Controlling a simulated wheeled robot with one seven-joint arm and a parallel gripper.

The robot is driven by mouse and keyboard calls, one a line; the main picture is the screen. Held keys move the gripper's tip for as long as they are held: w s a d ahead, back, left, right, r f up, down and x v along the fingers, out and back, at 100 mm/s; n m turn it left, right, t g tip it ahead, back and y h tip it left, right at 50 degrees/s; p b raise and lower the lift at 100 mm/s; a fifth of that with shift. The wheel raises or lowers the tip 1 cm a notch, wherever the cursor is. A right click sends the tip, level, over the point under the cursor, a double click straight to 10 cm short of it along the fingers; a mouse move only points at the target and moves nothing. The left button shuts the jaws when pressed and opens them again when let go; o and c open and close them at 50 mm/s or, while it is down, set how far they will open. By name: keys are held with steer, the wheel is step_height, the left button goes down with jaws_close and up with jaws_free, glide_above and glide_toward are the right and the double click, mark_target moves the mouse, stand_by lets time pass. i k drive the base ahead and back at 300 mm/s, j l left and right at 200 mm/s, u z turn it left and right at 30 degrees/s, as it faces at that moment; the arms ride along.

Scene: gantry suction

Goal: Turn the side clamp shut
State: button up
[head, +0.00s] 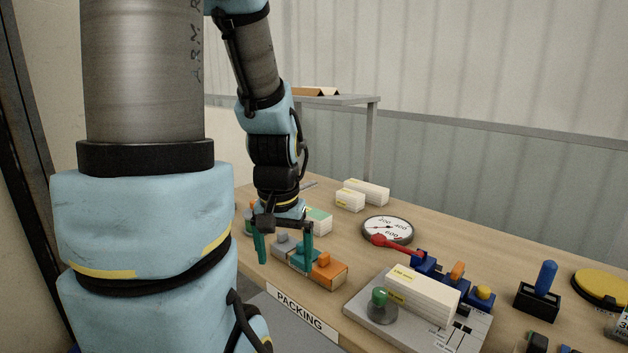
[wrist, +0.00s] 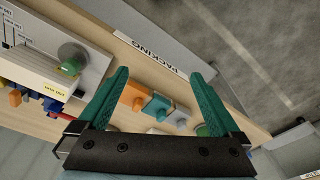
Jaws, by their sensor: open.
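My gripper (head: 285,262) is open over the table's near edge, left of the grey fixture plate (head: 364,302). Its two teal fingers also show apart and empty in the wrist view (wrist: 160,75). The plate carries a long white block (head: 423,293), a green-topped round knob (head: 380,303) at the near corner, and blue blocks (head: 424,262) behind with a red handle (head: 396,243). I cannot tell for certain which of these is the side clamp. In the wrist view the green knob (wrist: 72,58) and white block (wrist: 28,70) lie at the left, apart from the fingers.
Small orange (head: 327,270), teal and grey parts sit close below my gripper. A round gauge (head: 387,229) and white boxes (head: 366,191) stand behind. A blue-handled lever (head: 545,278) and yellow disc (head: 600,287) are at the right. A PACKING label (head: 301,314) marks the front edge.

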mark_target(382, 310)
steer(key=i+j+z, duration=0.2)
steer(key=j, duration=0.2)
steer(key=j+z, duration=0.2)
steer(key=j, duration=0.2)
steer(key=i+j+z, duration=0.2)
steer(key=j, duration=0.25)
